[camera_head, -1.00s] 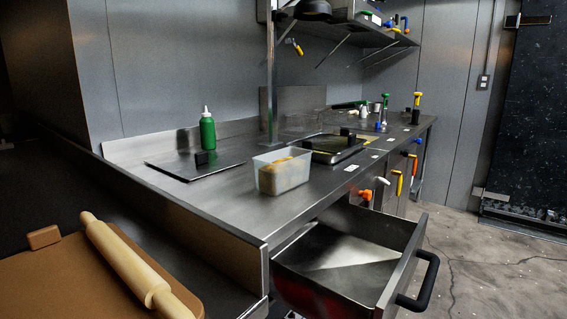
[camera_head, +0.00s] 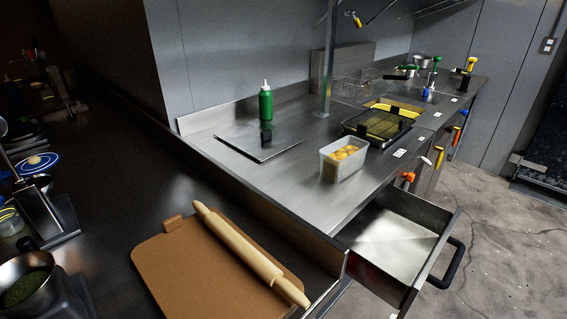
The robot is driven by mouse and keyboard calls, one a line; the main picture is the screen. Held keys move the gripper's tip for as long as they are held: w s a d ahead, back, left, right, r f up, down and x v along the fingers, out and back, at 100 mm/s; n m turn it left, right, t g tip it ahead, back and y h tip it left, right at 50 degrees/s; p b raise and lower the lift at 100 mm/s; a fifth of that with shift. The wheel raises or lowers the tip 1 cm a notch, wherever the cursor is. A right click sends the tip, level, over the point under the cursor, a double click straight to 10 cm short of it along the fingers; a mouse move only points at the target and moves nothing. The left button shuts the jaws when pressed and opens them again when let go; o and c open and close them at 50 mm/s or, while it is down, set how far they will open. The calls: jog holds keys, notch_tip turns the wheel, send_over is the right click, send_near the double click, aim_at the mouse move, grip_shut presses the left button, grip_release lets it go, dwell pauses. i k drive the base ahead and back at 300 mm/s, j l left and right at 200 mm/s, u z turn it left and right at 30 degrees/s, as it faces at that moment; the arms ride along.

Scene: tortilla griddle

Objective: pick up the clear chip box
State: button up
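The clear chip box (camera_head: 343,169) is a translucent, open-topped container with yellowish-orange chips or pieces inside. It stands upright on the steel counter (camera_head: 300,190), near the counter's front edge and above the open drawer. Nothing touches it. My gripper is not in view.
An open drawer (camera_head: 398,243) with a black handle (camera_head: 447,264) juts out below the box. A black griddle tray (camera_head: 378,125) lies behind it. A flat plate (camera_head: 259,139) and green bottle (camera_head: 265,103) are to its left. A rolling pin (camera_head: 250,255) lies on a brown board (camera_head: 190,270).

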aim_at(339, 159)
jog(key=i+l+u, duration=0.1)
jog(key=l+u, duration=0.15)
jog(key=u, duration=0.15)
jog(key=i+l+u, duration=0.1)
jog(key=l+u, duration=0.15)
jog(key=u, duration=0.15)
jog(key=l+u, duration=0.6)
jog(key=u, duration=0.2)
jog(key=i, duration=0.05)
